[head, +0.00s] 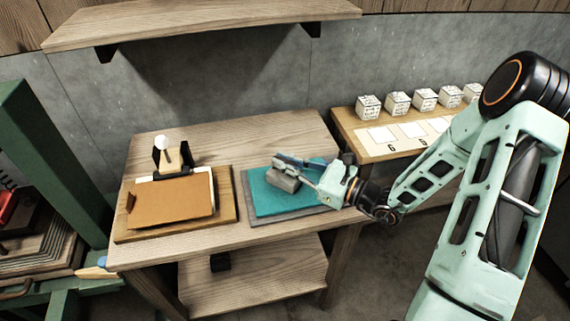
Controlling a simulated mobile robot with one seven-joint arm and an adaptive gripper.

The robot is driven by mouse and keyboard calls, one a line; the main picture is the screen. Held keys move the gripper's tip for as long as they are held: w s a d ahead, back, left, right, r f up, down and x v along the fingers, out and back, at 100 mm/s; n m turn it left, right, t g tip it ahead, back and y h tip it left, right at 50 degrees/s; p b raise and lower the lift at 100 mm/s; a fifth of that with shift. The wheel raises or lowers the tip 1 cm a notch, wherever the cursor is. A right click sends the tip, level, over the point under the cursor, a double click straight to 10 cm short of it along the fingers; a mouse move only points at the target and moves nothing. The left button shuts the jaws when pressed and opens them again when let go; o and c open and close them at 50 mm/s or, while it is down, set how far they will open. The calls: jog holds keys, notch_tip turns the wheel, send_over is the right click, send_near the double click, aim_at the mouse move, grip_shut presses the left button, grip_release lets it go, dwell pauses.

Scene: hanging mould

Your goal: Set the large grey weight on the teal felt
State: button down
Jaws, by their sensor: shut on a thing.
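The teal felt (262,196) lies on a grey slab on the right half of the wooden table. The large grey weight (284,181) is a grey block at my gripper's fingertips, over the upper middle of the felt. My gripper (290,171) reaches in from the right and is shut on the weight. The fingers cover part of the weight's top. I cannot tell whether its underside touches the felt or is slightly above it.
A wooden board (228,219) with a brown leather-like cover (172,199) lies at left, a white-knobbed stand (173,157) behind it. Several patterned cubes (398,103) stand on the side table at right. A shelf (200,22) hangs above. The table's back right is clear.

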jog(key=shift+f, duration=0.4)
jog(key=c, duration=2)
grip_release()
jog(key=shift+d, duration=0.1)
jog(key=v, duration=1.2)
jog(key=shift+b, duration=0.35)
jog(key=shift+s+f, duration=0.1)
